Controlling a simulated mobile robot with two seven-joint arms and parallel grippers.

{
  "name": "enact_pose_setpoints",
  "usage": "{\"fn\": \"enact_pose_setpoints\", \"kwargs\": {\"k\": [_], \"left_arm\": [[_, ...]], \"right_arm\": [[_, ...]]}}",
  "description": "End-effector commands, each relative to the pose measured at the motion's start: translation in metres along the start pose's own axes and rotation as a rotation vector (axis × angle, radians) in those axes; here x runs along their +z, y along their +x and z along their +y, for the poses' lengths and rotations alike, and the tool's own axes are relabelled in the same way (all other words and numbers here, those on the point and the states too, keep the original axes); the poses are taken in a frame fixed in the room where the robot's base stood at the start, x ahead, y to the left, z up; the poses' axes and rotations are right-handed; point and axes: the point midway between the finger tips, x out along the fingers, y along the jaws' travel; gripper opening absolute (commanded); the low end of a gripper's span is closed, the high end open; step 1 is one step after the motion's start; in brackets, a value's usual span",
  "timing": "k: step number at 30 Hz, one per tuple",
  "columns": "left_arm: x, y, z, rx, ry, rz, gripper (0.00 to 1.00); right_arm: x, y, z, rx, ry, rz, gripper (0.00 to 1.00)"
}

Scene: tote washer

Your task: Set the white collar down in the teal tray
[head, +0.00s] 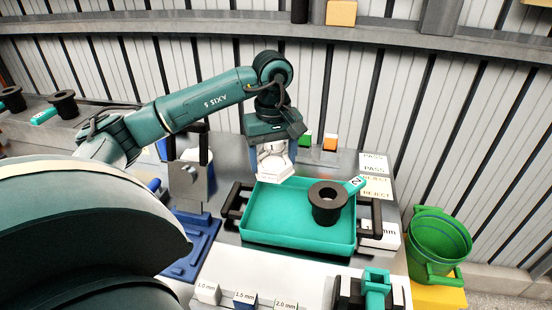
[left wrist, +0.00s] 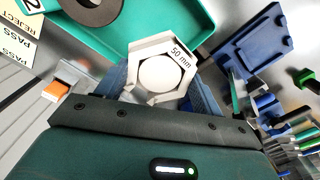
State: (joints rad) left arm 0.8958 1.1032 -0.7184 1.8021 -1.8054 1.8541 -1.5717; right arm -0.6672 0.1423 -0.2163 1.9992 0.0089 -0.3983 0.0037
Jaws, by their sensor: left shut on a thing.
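The white collar (head: 274,165) is held in my left gripper (head: 275,158), above the back left part of the teal tray. In the left wrist view the collar (left wrist: 163,72) is angular, with a round white middle and a "50 mm" label, between the blue fingers. The teal tray (head: 288,237) lies flat on the bench; its rim also shows in the left wrist view (left wrist: 122,48). A black flanged collar (head: 328,205) with a teal tag marked 2 stands in the tray's right part. The tray's left and front floor is bare. My right gripper is not in view.
A green bucket (head: 438,243) stands right of the bench. PASS and REJECT labels (head: 374,175) lie behind the tray on the right. A blue fixture (head: 192,243) stands left of the tray. Thickness-marked blocks (head: 245,299) and a teal clamp-like part (head: 376,284) are in front.

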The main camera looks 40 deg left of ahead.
Motion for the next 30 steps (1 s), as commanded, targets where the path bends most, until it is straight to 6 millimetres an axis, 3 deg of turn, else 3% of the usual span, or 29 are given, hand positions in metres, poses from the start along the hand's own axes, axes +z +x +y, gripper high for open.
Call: {"fn": "enact_pose_setpoints", "kwargs": {"k": [8, 21, 30], "left_arm": [[0.0, 0.007, 0.0, 0.0, 0.002, 0.0, 0.22], [0.0, 0.051, 0.0, 0.0, 0.003, 0.001, 0.22], [0.0, 0.068, 0.0, 0.001, 0.003, 0.001, 0.22]], "right_arm": [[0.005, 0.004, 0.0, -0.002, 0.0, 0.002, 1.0], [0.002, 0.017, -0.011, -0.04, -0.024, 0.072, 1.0], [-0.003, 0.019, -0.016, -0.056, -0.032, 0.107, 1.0]]}}
